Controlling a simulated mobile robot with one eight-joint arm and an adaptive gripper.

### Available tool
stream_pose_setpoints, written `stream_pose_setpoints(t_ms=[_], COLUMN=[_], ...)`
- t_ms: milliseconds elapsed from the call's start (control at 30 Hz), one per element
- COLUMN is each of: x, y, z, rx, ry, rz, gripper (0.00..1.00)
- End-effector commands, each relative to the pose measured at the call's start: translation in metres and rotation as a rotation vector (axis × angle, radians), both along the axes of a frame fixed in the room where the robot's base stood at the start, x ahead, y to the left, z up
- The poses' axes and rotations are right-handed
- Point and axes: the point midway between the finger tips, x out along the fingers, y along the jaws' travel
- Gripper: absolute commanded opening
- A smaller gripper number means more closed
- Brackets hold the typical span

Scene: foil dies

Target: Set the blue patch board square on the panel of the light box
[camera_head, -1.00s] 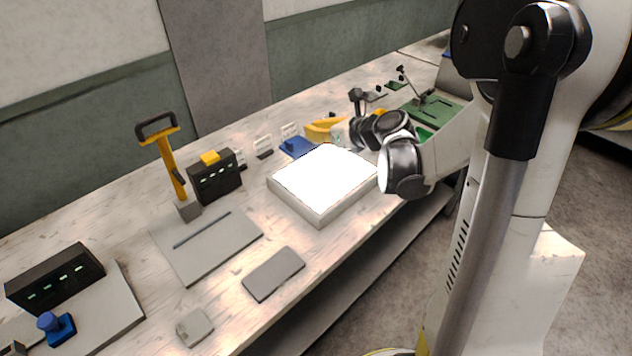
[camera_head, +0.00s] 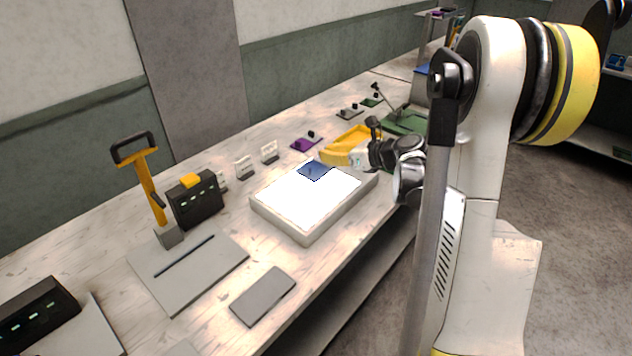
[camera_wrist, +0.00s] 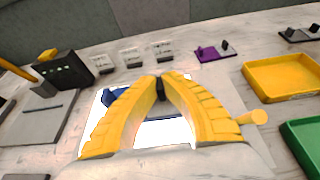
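The light box (camera_head: 305,232) is a low pale block on the bench with a bright white panel (camera_head: 300,202). The blue patch board (camera_head: 315,170) is over the far end of the panel in the head view. I cannot tell whether it touches the panel. My gripper (camera_wrist: 161,82) has two yellow ribbed fingers, closed in on a black upright piece that appears to belong to the board. Blue parts of the board (camera_wrist: 112,96) show left of the fingers in the wrist view; the fingers hide much of it.
A yellow tray (camera_wrist: 285,78) and a purple board (camera_wrist: 214,53) lie beyond the box. A green tray (camera_wrist: 305,140) is to the right. White card holders (camera_head: 244,168), a black device (camera_head: 197,203) and a grey plate (camera_head: 190,275) stand left.

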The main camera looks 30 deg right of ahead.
Motion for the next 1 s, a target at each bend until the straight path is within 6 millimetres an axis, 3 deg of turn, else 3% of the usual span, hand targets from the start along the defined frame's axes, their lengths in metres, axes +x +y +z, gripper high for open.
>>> stream_pose_setpoints(t_ms=[33,200,367,567,933,1000], x=[0.000,-0.001,-0.001,-0.001,-0.001,-0.001], y=[0.012,0.032,0.034,0.034,0.034,0.034], z=[-0.010,-0.020,-0.030,-0.061,-0.064,-0.063], rx=[0.000,0.000,0.000,0.000,0.000,0.000], ry=[0.000,0.000,0.000,0.000,0.000,0.000], rz=[0.003,0.001,-0.001,-0.001,-0.001,-0.001], gripper=[0.00,0.00,0.00,0.00,0.00,0.23])
